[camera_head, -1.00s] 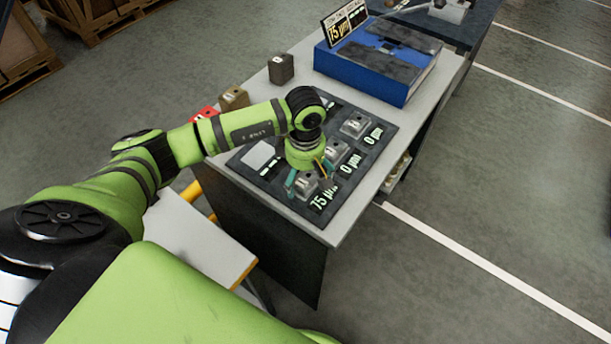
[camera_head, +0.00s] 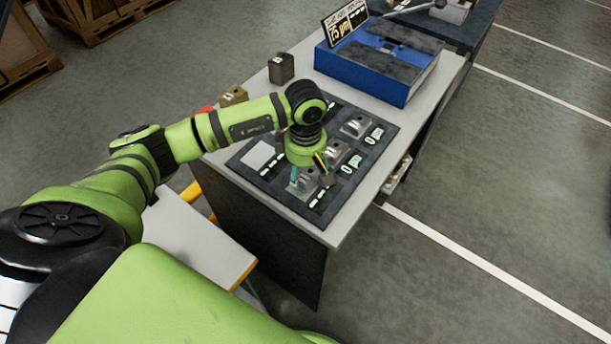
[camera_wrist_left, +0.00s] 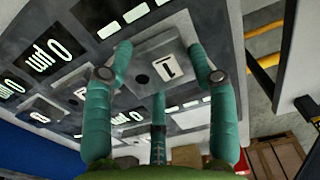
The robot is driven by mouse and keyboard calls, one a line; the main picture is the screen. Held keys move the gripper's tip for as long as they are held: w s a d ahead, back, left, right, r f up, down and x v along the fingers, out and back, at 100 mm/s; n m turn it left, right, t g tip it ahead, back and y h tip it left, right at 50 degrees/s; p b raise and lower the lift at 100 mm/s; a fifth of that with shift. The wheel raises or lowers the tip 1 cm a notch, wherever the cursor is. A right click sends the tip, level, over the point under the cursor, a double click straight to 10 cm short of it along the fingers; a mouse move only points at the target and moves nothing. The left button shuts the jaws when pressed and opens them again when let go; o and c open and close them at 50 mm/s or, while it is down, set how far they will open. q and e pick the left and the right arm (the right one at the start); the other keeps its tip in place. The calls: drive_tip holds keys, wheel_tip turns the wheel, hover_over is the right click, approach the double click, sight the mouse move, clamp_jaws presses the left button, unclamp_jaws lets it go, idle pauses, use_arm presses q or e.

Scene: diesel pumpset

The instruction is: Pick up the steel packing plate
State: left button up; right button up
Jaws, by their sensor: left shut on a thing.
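A grey metal block marked 1 (camera_head: 301,187) is at the near edge of the dark mat in the head view. It also shows close up in the left wrist view (camera_wrist_left: 160,68), with a dark round hole beside the number. My left gripper (camera_head: 312,177) is over it, with its teal fingers around it. In the left wrist view the fingers (camera_wrist_left: 160,62) are shut against the block's sides. A flat light-grey square plate (camera_head: 257,155) lies on the mat left of my wrist. I cannot tell which of these is the steel packing plate. My right gripper is out of view.
Similar blocks (camera_head: 355,127) stand on the dark mat (camera_head: 375,150) beside printed readings. A blue case (camera_head: 375,72) with a sign (camera_head: 345,22) stands at the table's back. A dark block (camera_head: 281,68) and a brown block (camera_head: 233,95) stand along the left edge.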

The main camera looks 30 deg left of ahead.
use_arm(q)
wheel_tip(320, 180, up, 3)
drive_tip(key=shift+w+f+b, duration=0.1)
drive_tip(key=shift+b, duration=0.6)
drive_tip(key=w+d+r+b, duration=0.2)
drive_tip(key=w+r+b, duration=0.2)
drive_tip(key=w+r, duration=0.3)
drive_tip(key=shift+w+d+b, duration=0.2)
drive_tip(key=shift+w+b, duration=0.15)
drive_tip(key=shift+w, duration=1.8)
